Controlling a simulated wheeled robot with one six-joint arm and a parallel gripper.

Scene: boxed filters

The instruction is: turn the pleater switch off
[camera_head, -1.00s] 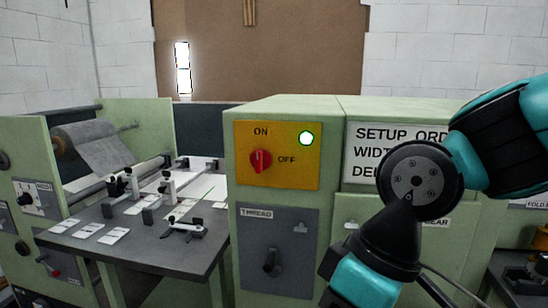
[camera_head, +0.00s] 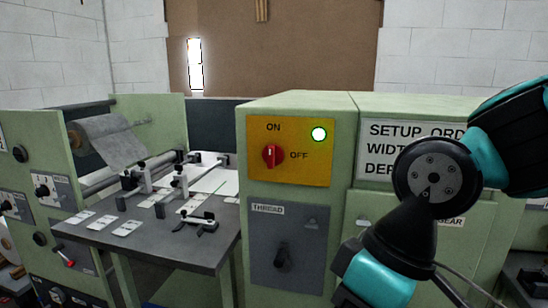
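The pleater switch is a red rotary knob (camera_head: 271,156) on a yellow plate (camera_head: 318,168) on the front of a pale green cabinet (camera_head: 300,106). "ON" is printed above the knob and "OFF" to its right. The knob's handle looks upright, towards "ON". My arm, teal and black, is at the right in front of the cabinet, apart from the knob. My gripper is out of view.
Below the yellow plate is a grey "THREAD" panel (camera_head: 310,230) with a dark knob (camera_head: 282,258). A setup sign (camera_head: 385,150) is partly hidden by my arm. A machine table (camera_head: 165,247) with a fabric roll (camera_head: 107,143) stands at left.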

